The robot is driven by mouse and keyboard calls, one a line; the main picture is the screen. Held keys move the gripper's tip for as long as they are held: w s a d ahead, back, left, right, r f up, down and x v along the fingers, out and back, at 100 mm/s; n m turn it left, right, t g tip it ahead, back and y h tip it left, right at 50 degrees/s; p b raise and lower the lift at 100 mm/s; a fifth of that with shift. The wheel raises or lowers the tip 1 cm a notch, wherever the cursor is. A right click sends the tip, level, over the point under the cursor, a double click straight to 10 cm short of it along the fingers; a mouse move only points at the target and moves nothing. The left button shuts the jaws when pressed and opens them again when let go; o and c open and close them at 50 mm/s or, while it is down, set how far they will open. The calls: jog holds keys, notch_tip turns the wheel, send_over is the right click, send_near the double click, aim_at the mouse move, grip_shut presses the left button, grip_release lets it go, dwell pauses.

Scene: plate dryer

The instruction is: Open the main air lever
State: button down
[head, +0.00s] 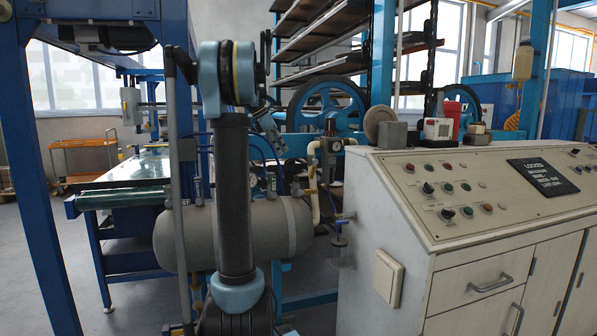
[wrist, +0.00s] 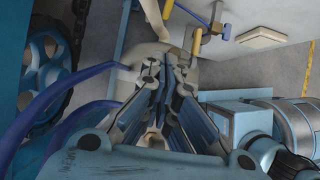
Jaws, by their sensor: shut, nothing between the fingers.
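My gripper (wrist: 170,72) is shut and empty in the wrist view, its fingertips together near a cream pipe (wrist: 150,50). A yellow piece (wrist: 196,42) stands just beyond the fingertips, apart from them as far as I can tell. A thin blue handle or hose (wrist: 190,11) is farther off at the top. In the head view, a blue-handled valve (head: 338,226) sits on piping left of the control console. I cannot tell for sure which of these is the main air lever. My arm hides part of the area, and my gripper is not clear there.
A grey air tank (head: 290,228) lies behind my arm. The cream console (head: 400,205) stands at the right, with a pale box (head: 388,276) on its side. A filter-regulator (head: 329,150) stands between them. Blue hoses (wrist: 45,95) cross the left of the wrist view.

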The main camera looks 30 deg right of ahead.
aim_at(313, 169)
jog(key=d+r+x, duration=0.1)
jog(key=d+x, duration=0.1)
jog(key=x, duration=1)
jog(key=shift+s+d, duration=0.35)
jog(key=shift+d, duration=0.05)
jog(key=shift+f, duration=0.1)
